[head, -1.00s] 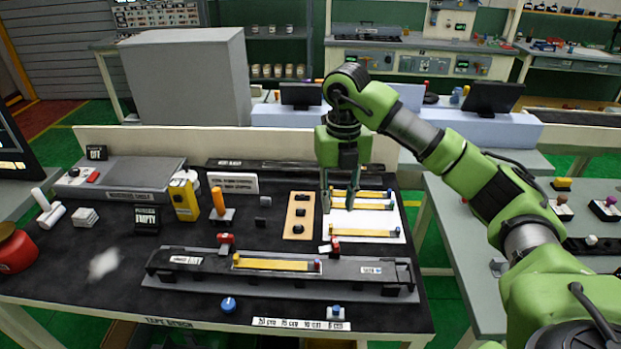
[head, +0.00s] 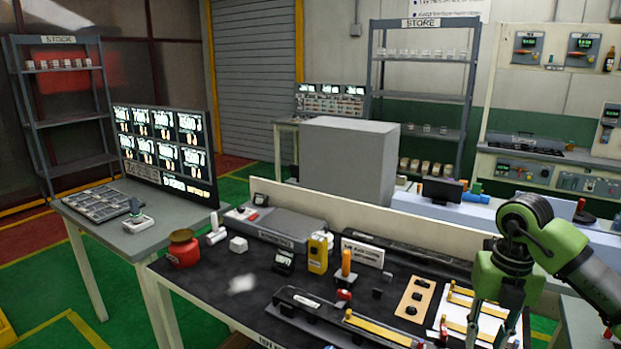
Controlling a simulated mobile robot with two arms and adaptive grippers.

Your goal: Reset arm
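My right gripper (head: 492,318) shows at the right edge of the head view on its green arm, pointing down over the right part of the black bench (head: 215,285). Its two fingers are apart and I see nothing between them. A white sheet with yellow strips (head: 470,300) lies behind and beside the fingers. A wooden plate with black buttons (head: 415,298) lies just left of the gripper. A long dark fixture with a yellow strip (head: 378,328) runs along the front, partly cut off by the frame's lower edge. My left gripper is not in view.
A red pot (head: 183,250), a yellow device (head: 318,253) and an orange-handled tool (head: 346,266) stand on the bench. A large grey box (head: 345,160) rises behind the low back panel (head: 400,225). A side table with a screen (head: 168,150) stands left. Green floor lies between.

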